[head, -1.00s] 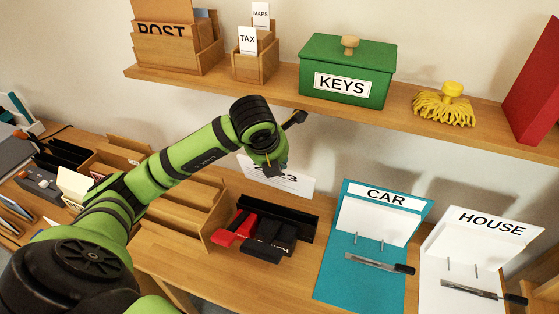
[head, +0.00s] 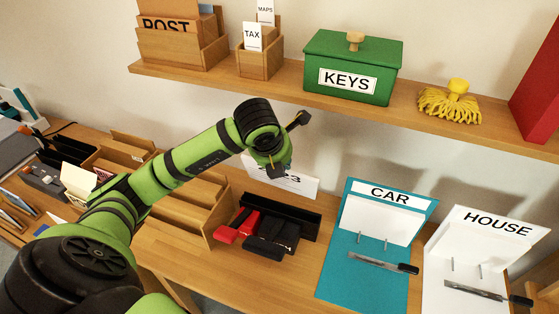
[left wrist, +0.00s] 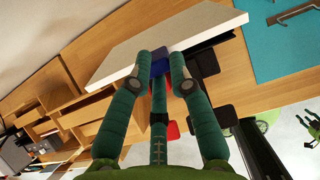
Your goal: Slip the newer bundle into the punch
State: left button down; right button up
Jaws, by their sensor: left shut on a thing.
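My left gripper (head: 279,171) is shut on a white paper bundle (head: 302,186) and holds it over the desk, behind the black and red punch area. The bundle's printed face ends in a 3; the gripper hides the rest of its label. In the left wrist view the fingers (left wrist: 162,66) pinch the bundle (left wrist: 180,34) at its edge, with a small blue piece between them. A black punch (head: 272,233) stands on the desk below, with a red part (head: 238,227) at its left. I cannot tell whether the bundle touches the punch.
A wooden tray stack (head: 190,212) stands left of the punch. A teal CAR folder (head: 345,272) and white HOUSE folder (head: 440,270) lie open at right, with metal strips on them. A shelf (head: 300,88) with a green KEYS box (head: 352,62) runs above.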

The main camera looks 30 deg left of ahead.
pick_arm(q)
jog(key=shift+s+d, duration=0.1)
jog(key=s+d+b, duration=0.1)
jog(key=s+d, duration=0.1)
jog(key=s, duration=0.3)
jog(key=shift+s+d+f+b, duration=0.15)
jog(key=shift+d+f+b, duration=0.2)
jog(key=shift+f+b, duration=0.1)
dwell(1.1)
jog(key=shift+s, duration=0.1)
jog(key=shift+b, duration=0.3)
dwell(0.9)
jog(key=shift+f, duration=0.1)
